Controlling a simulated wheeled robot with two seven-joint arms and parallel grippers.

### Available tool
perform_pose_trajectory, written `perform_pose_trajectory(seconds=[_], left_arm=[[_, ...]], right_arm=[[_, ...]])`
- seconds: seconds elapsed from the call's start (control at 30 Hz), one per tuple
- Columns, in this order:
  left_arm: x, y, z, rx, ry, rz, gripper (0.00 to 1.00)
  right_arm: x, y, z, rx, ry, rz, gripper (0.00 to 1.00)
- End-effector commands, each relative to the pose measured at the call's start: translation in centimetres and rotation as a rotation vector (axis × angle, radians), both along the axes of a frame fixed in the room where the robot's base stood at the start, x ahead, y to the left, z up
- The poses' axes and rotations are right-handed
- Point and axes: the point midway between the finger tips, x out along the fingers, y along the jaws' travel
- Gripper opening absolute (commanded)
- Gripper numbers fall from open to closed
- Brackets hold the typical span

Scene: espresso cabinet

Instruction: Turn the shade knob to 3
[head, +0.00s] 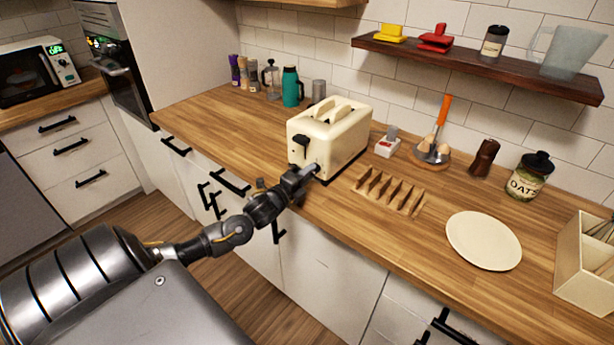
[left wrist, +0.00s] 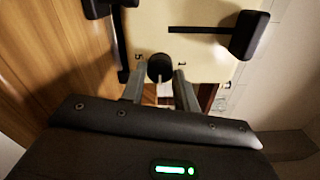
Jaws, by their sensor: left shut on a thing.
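The cream toaster (head: 335,137) stands on the wooden counter, its end with the black lever (head: 300,142) towards me. The round black shade knob (left wrist: 160,67) shows in the left wrist view on the toaster's cream face (left wrist: 207,62), with small printed marks to its left and right. I cannot read which setting it points to. My left gripper (left wrist: 159,80) has one finger on each side of the knob and is shut on it. In the head view, the left gripper (head: 312,170) reaches the toaster's lower front and hides the knob. My right gripper is not in view.
A wooden toast rack (head: 390,192) stands just right of the toaster, with a white plate (head: 483,241) further right.

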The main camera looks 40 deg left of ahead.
Motion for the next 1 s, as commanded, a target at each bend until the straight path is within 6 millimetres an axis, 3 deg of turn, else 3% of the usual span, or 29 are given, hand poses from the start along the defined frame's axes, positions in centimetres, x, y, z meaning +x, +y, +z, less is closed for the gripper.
perform_pose_trajectory(seconds=[0.33, 0.87, 0.9, 1.0], left_arm=[[-0.01, -0.06, -0.08, 0.125, 0.003, -0.002, 0.07], [-0.01, -0.06, -0.10, 0.143, 0.005, -0.002, 0.07], [-0.01, -0.07, -0.10, 0.143, 0.005, -0.002, 0.35], [-0.01, -0.05, -0.09, 0.143, 0.005, -0.002, 0.49]], right_arm=[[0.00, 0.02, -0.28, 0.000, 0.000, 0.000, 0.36], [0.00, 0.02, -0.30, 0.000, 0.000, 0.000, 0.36], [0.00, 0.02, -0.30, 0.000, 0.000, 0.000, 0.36], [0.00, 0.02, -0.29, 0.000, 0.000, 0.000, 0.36]])
